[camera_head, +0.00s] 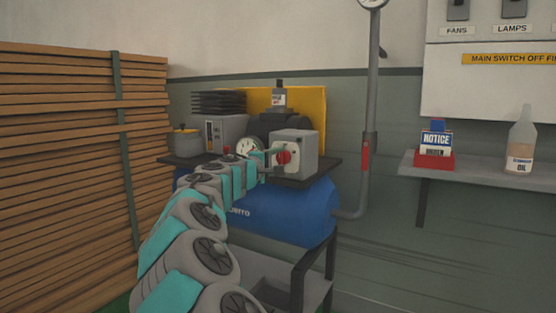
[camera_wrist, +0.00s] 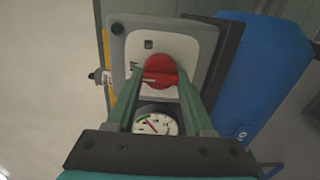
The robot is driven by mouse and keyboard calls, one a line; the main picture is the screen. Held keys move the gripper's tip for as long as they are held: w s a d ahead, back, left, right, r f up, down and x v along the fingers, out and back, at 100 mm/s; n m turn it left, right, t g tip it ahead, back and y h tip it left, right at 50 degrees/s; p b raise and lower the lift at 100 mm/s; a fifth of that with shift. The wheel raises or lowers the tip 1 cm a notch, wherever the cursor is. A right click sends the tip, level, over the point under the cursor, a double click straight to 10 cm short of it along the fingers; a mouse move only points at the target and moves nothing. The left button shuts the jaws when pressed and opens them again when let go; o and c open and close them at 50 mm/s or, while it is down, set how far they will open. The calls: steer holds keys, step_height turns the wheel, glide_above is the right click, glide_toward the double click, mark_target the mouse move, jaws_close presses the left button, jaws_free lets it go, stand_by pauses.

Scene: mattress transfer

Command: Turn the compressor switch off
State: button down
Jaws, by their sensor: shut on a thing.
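The compressor (camera_head: 275,210) has a blue tank and stands against the wall in the head view. Its grey switch box (camera_head: 302,150) faces my arm and carries a red rotary switch knob (camera_head: 284,157). In the wrist view the red knob (camera_wrist: 160,70) sits on a pale plate on the switch box (camera_wrist: 200,35). The small marks beside the knob are too blurred to read. My gripper (camera_wrist: 161,72) has one finger on each side of the knob and is shut on it. In the head view my gripper (camera_head: 272,158) reaches the knob from the left.
A round pressure gauge (camera_head: 247,147) is close to my gripper; it also shows between the fingers in the wrist view (camera_wrist: 155,124). A vertical pipe (camera_head: 370,110) rises right of the tank. Stacked planks (camera_head: 70,170) stand left. A shelf (camera_head: 480,172) holds a bottle (camera_head: 521,145).

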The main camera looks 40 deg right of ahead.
steer(key=shift+c, duration=1.4)
jaws_free()
steer(key=shift+a, duration=0.1)
steer(key=v, duration=0.7)
steer(key=shift+a+b, duration=0.3)
steer(key=shift+a, duration=0.05)
steer(key=shift+s, duration=0.15)
